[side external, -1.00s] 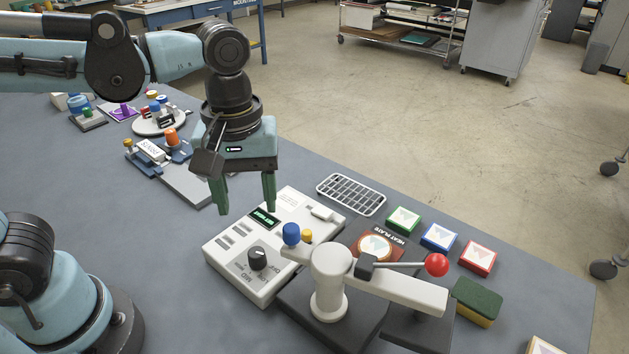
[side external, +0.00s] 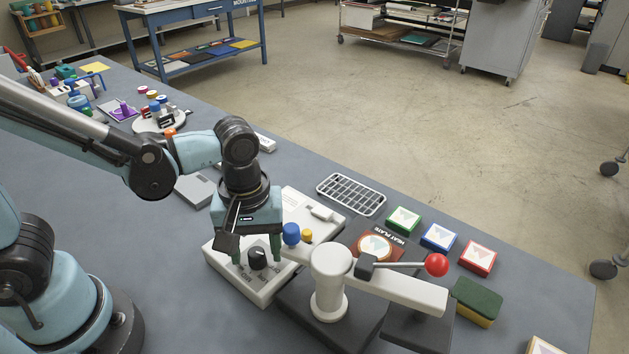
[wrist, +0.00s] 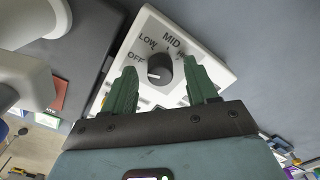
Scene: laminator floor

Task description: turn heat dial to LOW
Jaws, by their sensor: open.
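The heat dial (side external: 257,260) is a black round knob on the white control box (side external: 232,279). In the wrist view the dial (wrist: 160,69) has OFF, LOW, MID and a partly hidden H label around it. A pale mark on its top lies toward the left, on the OFF side. My gripper (side external: 257,253) points down over the box, its green fingers apart on either side of the dial. In the wrist view the open gripper (wrist: 160,66) has a gap between each finger and the dial. The right finger covers part of the last label.
A press with a white post (side external: 330,283) and red-knobbed lever (side external: 437,265) stands close right of the box. Blue (side external: 291,233) and yellow (side external: 307,235) knobs sit near my gripper. A wire rack (side external: 351,194) lies behind. Table space in front of the box is clear.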

